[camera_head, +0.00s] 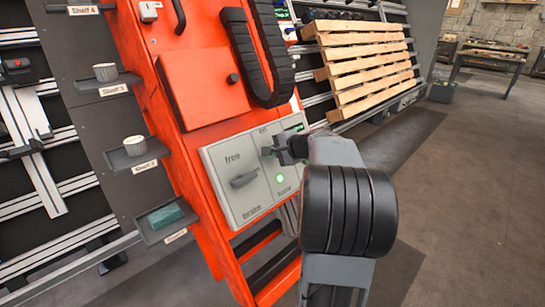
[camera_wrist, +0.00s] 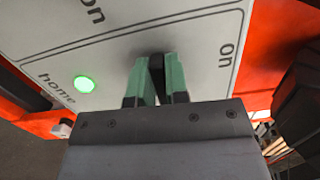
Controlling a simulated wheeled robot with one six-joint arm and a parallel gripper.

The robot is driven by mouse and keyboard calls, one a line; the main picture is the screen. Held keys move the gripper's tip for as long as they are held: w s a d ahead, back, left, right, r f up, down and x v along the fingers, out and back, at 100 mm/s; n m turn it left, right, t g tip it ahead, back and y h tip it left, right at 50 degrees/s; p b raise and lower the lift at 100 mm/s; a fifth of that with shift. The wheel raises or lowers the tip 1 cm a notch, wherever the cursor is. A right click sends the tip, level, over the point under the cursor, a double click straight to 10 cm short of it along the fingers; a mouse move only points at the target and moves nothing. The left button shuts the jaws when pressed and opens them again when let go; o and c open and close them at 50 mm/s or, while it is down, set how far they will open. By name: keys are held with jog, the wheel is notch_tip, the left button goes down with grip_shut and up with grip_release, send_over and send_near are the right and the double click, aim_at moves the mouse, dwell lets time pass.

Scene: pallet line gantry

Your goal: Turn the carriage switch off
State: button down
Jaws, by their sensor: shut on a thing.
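The grey control panel (camera_head: 235,201) is on the front of the orange machine column. In the wrist view the panel (camera_wrist: 195,40) fills the upper part, with an "on" label at the right and a lit green lamp (camera_wrist: 84,85) beside "home". My gripper (camera_head: 281,151) is at the panel's upper right in the head view and hides the switch there. In the wrist view my gripper's green-faced fingers (camera_wrist: 155,78) are shut on a dark switch lever (camera_wrist: 156,66). The lever's exact position is hard to tell.
A second dark knob (camera_head: 243,180) sits between "free" and "brake" on the panel's left. Small shelves at the left hold cups (camera_head: 105,72) and a green block (camera_head: 166,216). A wooden pallet (camera_head: 365,65) leans at the back.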

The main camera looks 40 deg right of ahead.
jog(key=shift+n+b, duration=0.3)
jog(key=shift+n, duration=0.1)
jog(key=c, duration=1.1)
grip_release()
jog(key=shift+p+v, duration=2.1)
jog(key=shift+v, duration=4.8)
